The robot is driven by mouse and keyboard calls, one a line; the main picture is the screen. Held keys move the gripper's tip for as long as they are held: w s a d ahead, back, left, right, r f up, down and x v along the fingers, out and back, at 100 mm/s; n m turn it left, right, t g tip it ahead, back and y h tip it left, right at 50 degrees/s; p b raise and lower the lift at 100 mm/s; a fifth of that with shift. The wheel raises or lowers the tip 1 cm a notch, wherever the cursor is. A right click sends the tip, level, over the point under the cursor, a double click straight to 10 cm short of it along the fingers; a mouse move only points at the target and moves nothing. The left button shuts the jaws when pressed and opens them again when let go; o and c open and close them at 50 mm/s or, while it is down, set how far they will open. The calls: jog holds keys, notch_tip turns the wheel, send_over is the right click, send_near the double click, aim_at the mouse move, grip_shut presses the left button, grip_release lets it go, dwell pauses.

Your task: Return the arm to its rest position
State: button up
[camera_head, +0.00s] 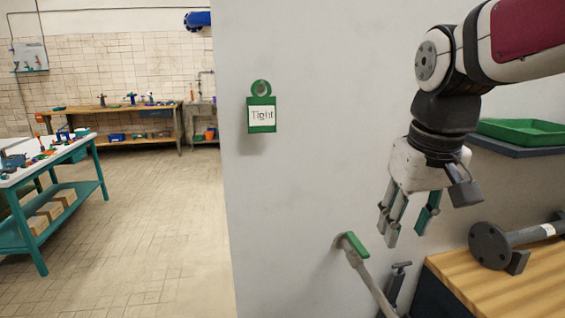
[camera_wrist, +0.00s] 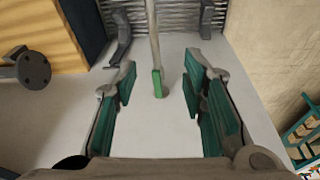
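My gripper (camera_head: 409,217) hangs from my arm at the right of the head view, fingers pointing down. Its fingers are apart with nothing between them. In the wrist view my gripper (camera_wrist: 160,92) shows green-padded fingers spread to either side. A lever with a green grip (camera_head: 356,244) stands out from the grey wall below and left of the fingers, apart from them. The green grip (camera_wrist: 157,83) also shows between the fingers in the wrist view, farther off.
A wooden bench (camera_head: 500,284) with a dark flanged pipe (camera_head: 490,245) stands at lower right. A green tray (camera_head: 522,131) lies on a shelf behind my arm. Open floor (camera_head: 150,230) lies left, beside a teal-legged table (camera_head: 95,190).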

jog(key=s+f+t, duration=0.1)
jog(key=s+f, duration=0.1)
jog(key=s, duration=0.5)
jog(key=s+f+m+t, duration=0.1)
jog(key=s+f, duration=0.2)
jog(key=s, duration=0.4)
jog(key=shift+s+f, duration=0.15)
jog(key=shift+s, duration=0.2)
